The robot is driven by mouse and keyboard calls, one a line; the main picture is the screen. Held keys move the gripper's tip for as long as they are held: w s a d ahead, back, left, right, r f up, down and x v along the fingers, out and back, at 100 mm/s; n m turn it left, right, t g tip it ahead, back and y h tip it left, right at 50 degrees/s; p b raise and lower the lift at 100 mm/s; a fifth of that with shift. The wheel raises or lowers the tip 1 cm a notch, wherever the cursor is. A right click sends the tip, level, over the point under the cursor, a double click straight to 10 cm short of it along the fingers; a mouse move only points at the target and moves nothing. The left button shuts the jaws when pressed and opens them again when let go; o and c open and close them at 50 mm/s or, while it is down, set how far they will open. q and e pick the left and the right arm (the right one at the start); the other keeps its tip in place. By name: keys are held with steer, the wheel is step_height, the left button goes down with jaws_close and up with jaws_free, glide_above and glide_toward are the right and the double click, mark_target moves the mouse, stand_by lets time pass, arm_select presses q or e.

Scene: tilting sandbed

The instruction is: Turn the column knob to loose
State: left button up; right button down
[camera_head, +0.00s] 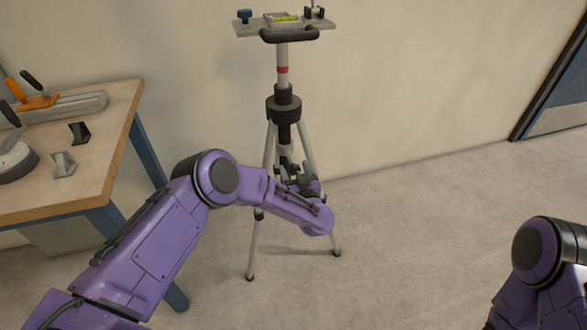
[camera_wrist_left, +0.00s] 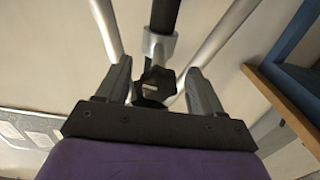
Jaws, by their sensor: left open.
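A tripod with a pale column (camera_head: 282,52) and a black collar (camera_head: 284,108) stands near the wall. The column knob (camera_wrist_left: 155,84) is black and lobed with a pale mark on its face, and sits below a grey collar (camera_wrist_left: 158,46) in the left wrist view. My left gripper (camera_wrist_left: 160,72) is open, with one finger on each side of the knob and visible gaps between; it shows small in the head view (camera_head: 296,178), by the tripod's lower column. I cannot make out the knob clearly in the head view. My right gripper is out of view.
Tripod legs (camera_head: 252,240) spread around my left gripper. A wooden workbench (camera_head: 105,120) with tools stands left. Floor (camera_head: 420,215) to the right is clear.

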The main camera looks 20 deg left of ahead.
arm_select(q)
steer(key=shift+x, duration=1.1)
steer(key=c, duration=1)
steer(key=shift+c, duration=0.2)
